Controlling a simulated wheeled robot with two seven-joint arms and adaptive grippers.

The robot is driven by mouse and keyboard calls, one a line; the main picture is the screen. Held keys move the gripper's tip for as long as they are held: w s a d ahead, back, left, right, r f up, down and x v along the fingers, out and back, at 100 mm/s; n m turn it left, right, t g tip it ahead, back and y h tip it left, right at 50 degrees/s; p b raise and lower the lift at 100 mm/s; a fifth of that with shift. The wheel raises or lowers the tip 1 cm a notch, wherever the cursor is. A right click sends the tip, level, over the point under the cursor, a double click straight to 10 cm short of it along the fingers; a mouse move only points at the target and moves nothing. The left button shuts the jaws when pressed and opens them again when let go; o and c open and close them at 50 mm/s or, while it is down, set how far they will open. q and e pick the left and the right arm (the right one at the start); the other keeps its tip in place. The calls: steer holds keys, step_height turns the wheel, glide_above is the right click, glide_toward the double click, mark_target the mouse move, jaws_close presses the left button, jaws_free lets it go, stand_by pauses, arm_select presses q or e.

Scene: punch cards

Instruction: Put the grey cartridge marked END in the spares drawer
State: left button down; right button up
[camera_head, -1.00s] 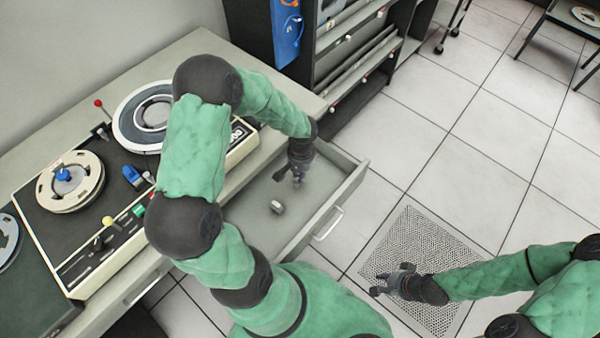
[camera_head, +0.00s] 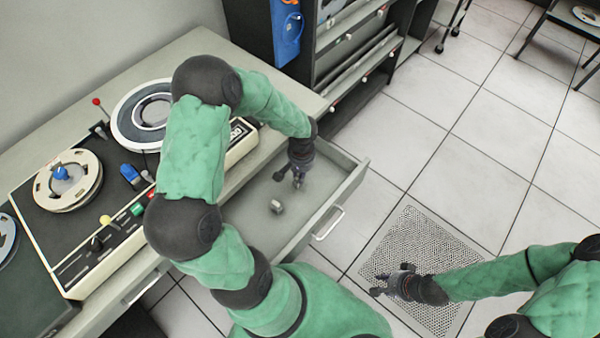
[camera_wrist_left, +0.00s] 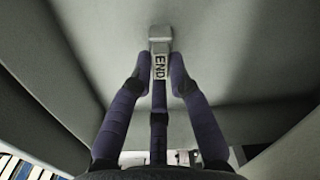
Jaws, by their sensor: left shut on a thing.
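The grey cartridge marked END (camera_wrist_left: 160,36) shows in the left wrist view, its label between the fingertips. My left gripper (camera_wrist_left: 158,84) is shut on it. My right gripper (camera_head: 384,282) is open and empty over the perforated floor panel, well away from the drawer.
The tape deck (camera_head: 120,215) with reels and knobs is on the desk at left. A dark rack (camera_head: 330,60) stands behind.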

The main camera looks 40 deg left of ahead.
arm_select(q)
steer(key=shift+f+b, duration=0.75)
steer(key=shift+f, duration=0.1)
steer(key=c, duration=1.1)
jaws_free()
steer(key=shift+c, duration=1.3)
steer(key=shift+r, duration=0.1)
steer(key=shift+r+p, duration=2.95)
steer(key=shift+r, duration=1)
